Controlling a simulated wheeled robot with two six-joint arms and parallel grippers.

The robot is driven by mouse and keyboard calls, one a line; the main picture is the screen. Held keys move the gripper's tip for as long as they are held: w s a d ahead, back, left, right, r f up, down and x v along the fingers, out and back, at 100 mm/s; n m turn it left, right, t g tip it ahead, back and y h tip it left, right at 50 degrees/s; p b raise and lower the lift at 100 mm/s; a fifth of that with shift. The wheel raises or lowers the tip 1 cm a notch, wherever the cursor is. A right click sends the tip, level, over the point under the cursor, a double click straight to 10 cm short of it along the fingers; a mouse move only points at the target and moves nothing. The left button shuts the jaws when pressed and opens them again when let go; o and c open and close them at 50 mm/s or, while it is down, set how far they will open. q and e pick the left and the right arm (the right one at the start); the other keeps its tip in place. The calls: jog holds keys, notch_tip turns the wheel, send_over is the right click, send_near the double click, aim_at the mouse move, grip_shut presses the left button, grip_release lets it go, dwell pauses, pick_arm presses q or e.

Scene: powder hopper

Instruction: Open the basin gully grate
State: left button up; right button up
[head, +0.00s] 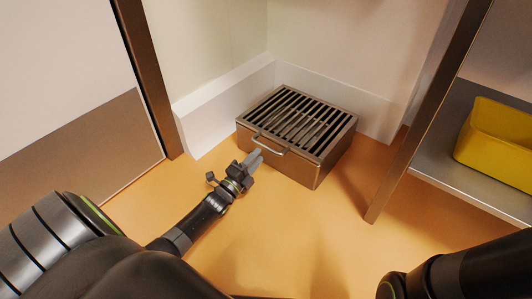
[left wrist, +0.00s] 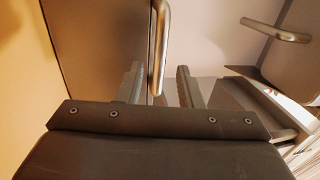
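The basin gully is a brown metal box (head: 285,168) on the floor in the corner. Its dark slatted grate (head: 298,118) lies flat on top, shut. A pale bar handle (head: 268,146) sits at the upper front edge. My left gripper (head: 255,156) is at this handle, at the box's front left. In the left wrist view, the handle (left wrist: 160,45) stands between the two spread fingers of my left gripper (left wrist: 158,88), with gaps visible on both sides. Whether either finger touches it, I cannot tell. My right gripper is out of view; only part of my right arm shows.
White ledges (head: 225,100) run along the walls behind the box. A brown post (head: 425,115) stands to its right, before a grey shelf (head: 470,180) with a yellow bin (head: 498,138). The orange floor (head: 290,230) in front is clear. Another bar (left wrist: 275,30) shows in the left wrist view.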

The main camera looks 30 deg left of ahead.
aim_at(266, 146)
pick_arm(q)
jog(key=shift+b+x, duration=1.1)
jog(key=shift+x, duration=1.75)
jog(key=shift+c, duration=0.4)
grip_shut()
